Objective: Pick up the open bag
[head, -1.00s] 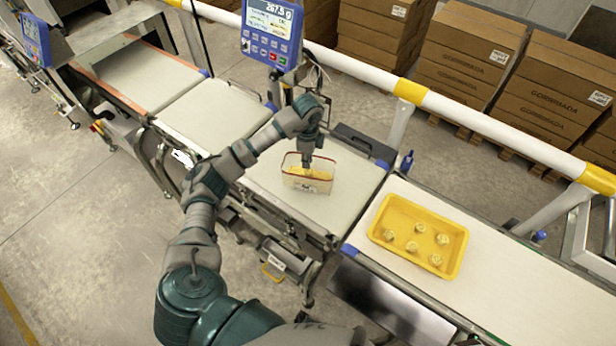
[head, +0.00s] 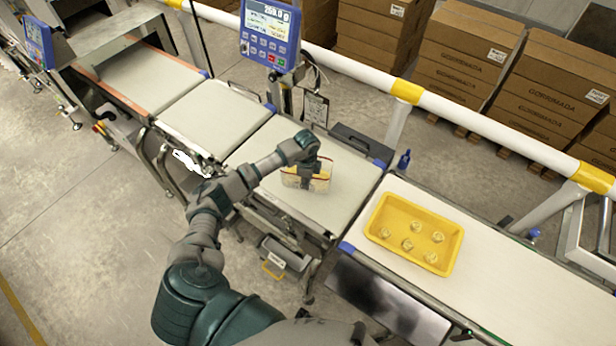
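The open bag (head: 321,185) is clear with a red-edged top and yellow contents. It stands upright on the pale weighing belt (head: 262,180) in the head view. My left gripper (head: 306,184) points down at the bag and covers its middle. Its fingers are small and dark against the bag, so I cannot tell whether they are open or shut, or whether they touch it. My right gripper is not in view.
A yellow tray (head: 373,228) with several small pale yellow pieces sits on the right belt (head: 510,270). A blue display unit (head: 270,32) stands behind the weighing belt. A white and yellow rail (head: 450,112) runs behind, with stacked cartons (head: 470,55) beyond.

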